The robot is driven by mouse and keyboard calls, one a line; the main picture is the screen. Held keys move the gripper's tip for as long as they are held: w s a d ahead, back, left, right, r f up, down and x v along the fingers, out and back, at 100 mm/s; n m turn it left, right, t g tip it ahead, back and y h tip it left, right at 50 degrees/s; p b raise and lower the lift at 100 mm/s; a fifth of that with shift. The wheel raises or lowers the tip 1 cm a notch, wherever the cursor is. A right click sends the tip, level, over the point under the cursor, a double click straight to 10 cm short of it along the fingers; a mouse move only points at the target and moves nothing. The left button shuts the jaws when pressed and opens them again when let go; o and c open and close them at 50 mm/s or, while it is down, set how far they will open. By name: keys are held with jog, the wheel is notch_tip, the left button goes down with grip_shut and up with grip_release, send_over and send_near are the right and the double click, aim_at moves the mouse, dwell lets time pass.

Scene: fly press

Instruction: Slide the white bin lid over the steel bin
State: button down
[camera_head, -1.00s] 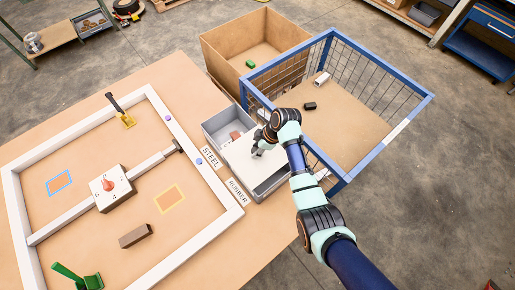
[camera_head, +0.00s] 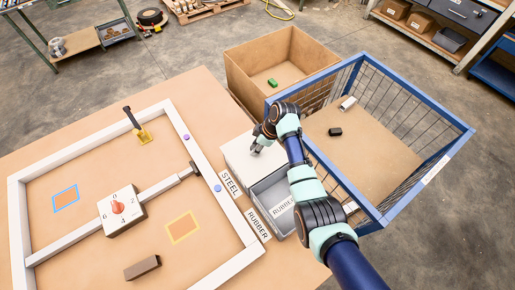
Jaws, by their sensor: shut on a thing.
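The white bin lid (camera_head: 240,163) lies flat over the steel bin, beside the STEEL label (camera_head: 230,183). It covers that bin, so the inside of the steel bin is hidden. My gripper (camera_head: 257,148) is at the lid's upper right part, pointing down and shut on the lid, though the arm hides the exact grip.
A white frame (camera_head: 191,146) with a dial box (camera_head: 121,211) and a brown block (camera_head: 142,267) lies on the table to the left. A blue wire cage (camera_head: 440,150) stands close right of the bins. A cardboard box (camera_head: 245,84) stands behind.

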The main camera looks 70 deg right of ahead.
jog(key=c, duration=1)
grip_release()
jog(key=shift+o, duration=1.4)
jog(key=shift+w+d, duration=0.1)
jog(key=shift+w, duration=0.1)
jog(key=shift+r, duration=0.1)
jog(key=v, duration=1.2)
jog(key=shift+s, duration=0.15)
